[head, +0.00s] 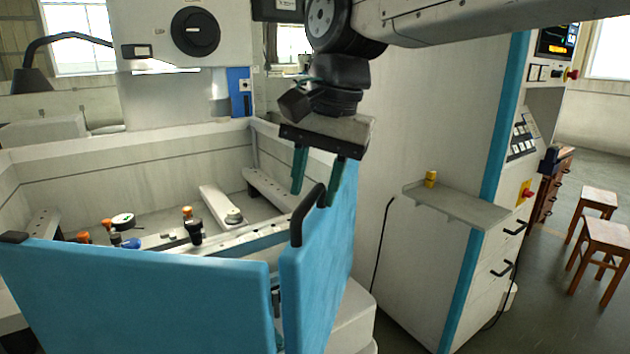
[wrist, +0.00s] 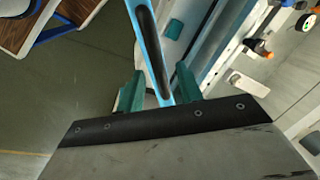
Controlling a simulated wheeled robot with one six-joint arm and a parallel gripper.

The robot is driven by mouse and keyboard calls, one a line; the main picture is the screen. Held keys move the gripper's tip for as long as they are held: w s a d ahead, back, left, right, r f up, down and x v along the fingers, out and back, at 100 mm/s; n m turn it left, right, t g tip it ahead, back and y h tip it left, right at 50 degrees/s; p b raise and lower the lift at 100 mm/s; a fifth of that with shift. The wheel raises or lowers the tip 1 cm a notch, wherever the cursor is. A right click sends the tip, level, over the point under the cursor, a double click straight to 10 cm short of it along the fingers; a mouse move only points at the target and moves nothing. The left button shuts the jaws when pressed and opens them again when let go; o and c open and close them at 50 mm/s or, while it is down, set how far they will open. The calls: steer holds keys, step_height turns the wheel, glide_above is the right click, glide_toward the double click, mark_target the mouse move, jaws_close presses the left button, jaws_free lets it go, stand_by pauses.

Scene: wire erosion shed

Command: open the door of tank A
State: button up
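The blue door (head: 322,255) stands at an angle to the tank's blue front panel (head: 140,295), with a dark gap between their near edges. A curved black handle (head: 297,226) sits along the door's top edge. My gripper (head: 316,194) is over the far end of this handle, its two green fingers apart and pointing down. In the wrist view, the door's narrow blue top edge and the black handle (wrist: 147,30) run between the fingers (wrist: 158,88). A clear space shows on each side, so nothing looks clamped. No tank letter is legible.
The tank interior holds a pale rail (head: 220,204), clamps and an orange-topped fitting (head: 187,212). A white cabinet with a shelf (head: 455,207) stands right of the door. Wooden stools (head: 605,240) are farther right. Open floor lies between cabinet and stools.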

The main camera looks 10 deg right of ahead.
step_height(320, 180, up, 8)
steer(key=d, duration=0.1)
steer(key=shift+s+d+f, duration=0.15)
steer(key=shift+s+d, duration=0.05)
steer(key=shift+s, duration=0.15)
